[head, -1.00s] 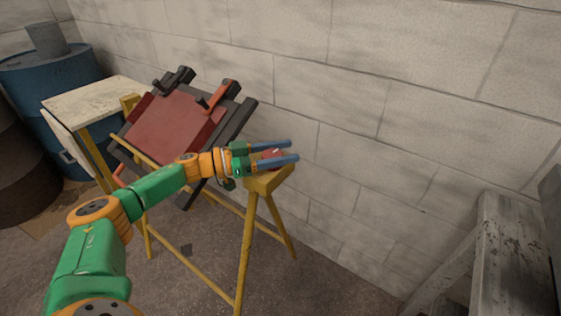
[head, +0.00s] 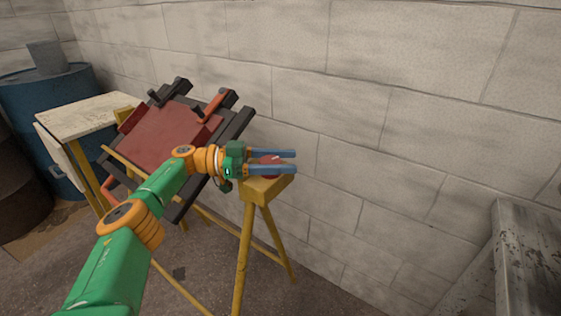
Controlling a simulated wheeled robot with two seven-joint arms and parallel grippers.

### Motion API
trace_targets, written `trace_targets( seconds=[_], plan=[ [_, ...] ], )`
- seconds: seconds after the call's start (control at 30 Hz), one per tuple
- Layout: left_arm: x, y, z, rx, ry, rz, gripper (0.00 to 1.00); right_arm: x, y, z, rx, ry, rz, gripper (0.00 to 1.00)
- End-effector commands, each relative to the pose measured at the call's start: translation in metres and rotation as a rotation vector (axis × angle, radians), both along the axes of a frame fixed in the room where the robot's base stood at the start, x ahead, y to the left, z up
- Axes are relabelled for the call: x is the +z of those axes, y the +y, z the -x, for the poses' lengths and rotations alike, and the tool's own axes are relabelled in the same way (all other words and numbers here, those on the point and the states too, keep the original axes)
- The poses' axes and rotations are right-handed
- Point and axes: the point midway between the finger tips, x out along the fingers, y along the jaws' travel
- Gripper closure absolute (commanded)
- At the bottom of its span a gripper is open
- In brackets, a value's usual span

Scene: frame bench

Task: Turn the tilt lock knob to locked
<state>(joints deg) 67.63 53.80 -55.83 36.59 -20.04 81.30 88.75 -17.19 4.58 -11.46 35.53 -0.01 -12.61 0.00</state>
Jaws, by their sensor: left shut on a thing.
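The tilt lock knob (head: 270,160) is a red knob with a small pale mark, on top of the yellow stand's right end (head: 265,187). My left gripper (head: 284,161) has its two blue fingers on either side of the knob, shut on it; the fingers hide part of it. Which way the knob is turned is hard to read at this size. The tilted black frame (head: 236,124) with a red panel (head: 160,137) sits on the yellow stand, behind my left arm. My right gripper is not in view.
A pale-topped side table (head: 85,115) and a blue barrel (head: 45,90) stand at the left. A block wall (head: 400,90) runs close behind the stand. A worn grey bench (head: 525,250) is at the lower right. Floor between bench and stand is clear.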

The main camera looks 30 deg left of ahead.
Motion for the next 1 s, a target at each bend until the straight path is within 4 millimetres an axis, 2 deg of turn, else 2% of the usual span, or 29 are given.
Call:
trace_targets(
  seconds=[0.07, 0.1, 0.2, 0.57, 0.73, 0.93, 1.0],
  plan=[
    [-0.005, -0.002, 0.001, -0.010, 0.009, -0.006, 0.98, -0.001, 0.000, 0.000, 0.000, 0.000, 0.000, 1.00],
    [-0.005, -0.003, 0.001, -0.010, 0.010, -0.007, 0.39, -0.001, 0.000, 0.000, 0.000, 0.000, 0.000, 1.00],
    [-0.004, -0.002, 0.001, -0.008, 0.007, -0.005, 0.12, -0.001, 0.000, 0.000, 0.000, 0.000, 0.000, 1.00],
    [0.004, -0.001, 0.000, -0.004, 0.001, -0.003, 0.12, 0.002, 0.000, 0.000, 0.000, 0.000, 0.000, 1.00],
    [0.033, -0.004, 0.001, -0.009, 0.002, -0.007, 0.12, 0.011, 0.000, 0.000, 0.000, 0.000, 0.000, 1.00],
    [0.050, -0.011, 0.017, -0.009, 0.007, -0.008, 0.12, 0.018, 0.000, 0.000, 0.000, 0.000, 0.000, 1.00],
    [0.061, -0.014, 0.025, -0.007, 0.003, -0.007, 0.12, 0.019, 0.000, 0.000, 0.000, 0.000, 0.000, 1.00]
  ],
)
